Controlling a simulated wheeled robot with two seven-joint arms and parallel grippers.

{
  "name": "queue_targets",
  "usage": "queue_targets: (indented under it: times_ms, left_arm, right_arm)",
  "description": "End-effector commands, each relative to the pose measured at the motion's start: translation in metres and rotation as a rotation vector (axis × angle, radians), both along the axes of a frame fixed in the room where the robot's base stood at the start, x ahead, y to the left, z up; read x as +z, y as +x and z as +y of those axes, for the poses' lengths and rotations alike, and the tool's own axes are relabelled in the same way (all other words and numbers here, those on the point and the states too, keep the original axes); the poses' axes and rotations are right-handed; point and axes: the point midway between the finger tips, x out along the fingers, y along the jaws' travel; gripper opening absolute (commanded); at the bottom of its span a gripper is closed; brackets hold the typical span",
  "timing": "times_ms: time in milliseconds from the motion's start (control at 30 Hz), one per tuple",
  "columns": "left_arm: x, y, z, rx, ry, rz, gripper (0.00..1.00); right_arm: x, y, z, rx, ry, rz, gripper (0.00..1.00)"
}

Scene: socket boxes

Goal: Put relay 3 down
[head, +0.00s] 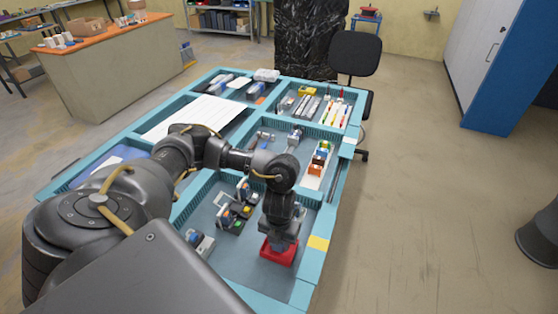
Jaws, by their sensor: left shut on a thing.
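My left gripper (281,238) points down over the front right of the blue-framed workbench (320,270). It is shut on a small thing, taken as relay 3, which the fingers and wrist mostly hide. A red open box (276,256) on the grey bench surface is directly under the fingertips. I cannot tell whether the held thing touches the box. Small socket units with green and yellow parts (236,226) stand just left of the gripper, on the same grey area. My right gripper is not in view.
A grey and white unit (200,242) stands further left. A bin with coloured parts (320,160) lies behind right, and a tray of tools (315,105) behind that. A yellow patch (318,243) marks the right rim. A black chair (354,55) stands beyond the bench.

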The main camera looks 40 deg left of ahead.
Motion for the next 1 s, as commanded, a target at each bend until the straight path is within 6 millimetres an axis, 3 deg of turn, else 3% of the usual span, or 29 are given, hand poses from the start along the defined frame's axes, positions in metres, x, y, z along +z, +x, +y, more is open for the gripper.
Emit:
queue_targets:
  times_ms: [467, 500, 633, 1000]
  left_arm:
    - [-0.012, 0.0, 0.0, 0.0, 0.0, -0.001, 0.07]
    - [-0.012, 0.001, 0.0, 0.0, 0.0, -0.001, 0.37]
    - [-0.011, 0.0, 0.0, 0.0, 0.0, -0.001, 0.54]
    - [-0.005, 0.001, 0.0, 0.0, 0.0, -0.002, 0.56]
  right_arm:
    - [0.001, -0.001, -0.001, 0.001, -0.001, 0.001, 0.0]
    - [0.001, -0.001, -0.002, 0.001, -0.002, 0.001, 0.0]
    - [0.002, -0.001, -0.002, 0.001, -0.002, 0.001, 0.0]
    - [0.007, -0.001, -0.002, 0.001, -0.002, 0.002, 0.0]
